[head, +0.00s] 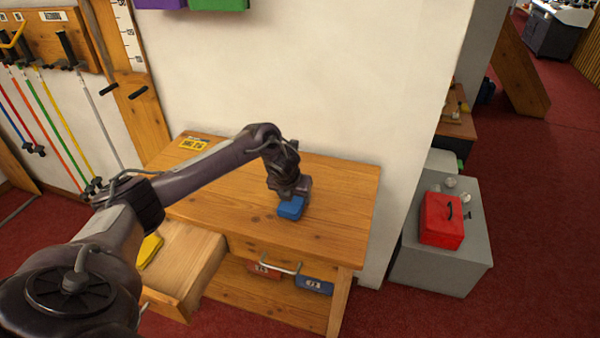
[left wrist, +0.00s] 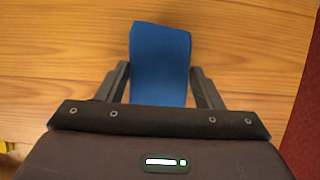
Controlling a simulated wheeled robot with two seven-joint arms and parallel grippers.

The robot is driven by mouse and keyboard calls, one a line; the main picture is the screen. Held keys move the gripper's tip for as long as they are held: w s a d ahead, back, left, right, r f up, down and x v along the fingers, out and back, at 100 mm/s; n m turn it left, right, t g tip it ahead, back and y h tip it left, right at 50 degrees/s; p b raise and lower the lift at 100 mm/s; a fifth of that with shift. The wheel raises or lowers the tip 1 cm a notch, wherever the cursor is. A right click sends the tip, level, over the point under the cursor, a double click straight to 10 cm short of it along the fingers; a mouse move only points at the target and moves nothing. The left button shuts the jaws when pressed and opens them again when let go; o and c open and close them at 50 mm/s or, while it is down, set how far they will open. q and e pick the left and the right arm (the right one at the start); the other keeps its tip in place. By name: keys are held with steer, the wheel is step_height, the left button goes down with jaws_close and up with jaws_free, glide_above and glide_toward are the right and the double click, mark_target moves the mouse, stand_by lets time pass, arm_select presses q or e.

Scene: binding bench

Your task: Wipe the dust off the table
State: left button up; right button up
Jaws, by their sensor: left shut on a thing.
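The wooden table (head: 345,190) stands against the white wall. My left gripper (head: 292,197) reaches down over the right half of its top. It is shut on a blue block-shaped wiper (head: 291,208), which is at or just above the table surface; I cannot tell if it touches. In the left wrist view the blue wiper (left wrist: 160,60) sits between the two fingers of my left gripper (left wrist: 162,88). I see no clear dust on the bare wood in either view. My right gripper is not in view.
A drawer (head: 185,265) stands open at the table's left front, with a yellow item (head: 150,250) in it. Below the top are a red item (head: 263,269) and a blue item (head: 314,285). A yellow label (head: 192,145) lies at the back left. A red box (head: 441,220) sits on a grey cabinet (head: 440,268) to the right.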

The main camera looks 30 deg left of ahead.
arm_select(q)
steer(key=r+p, duration=0.1)
steer(key=r, duration=0.1)
steer(key=shift+s+a+r+p, duration=0.2)
steer(key=shift+a+r+p, duration=0.1)
steer(key=shift+r+p, duration=0.1)
steer(key=shift+d+r+p, duration=0.1)
steer(key=shift+r+p, duration=1)
steer(key=shift+r, duration=0.3)
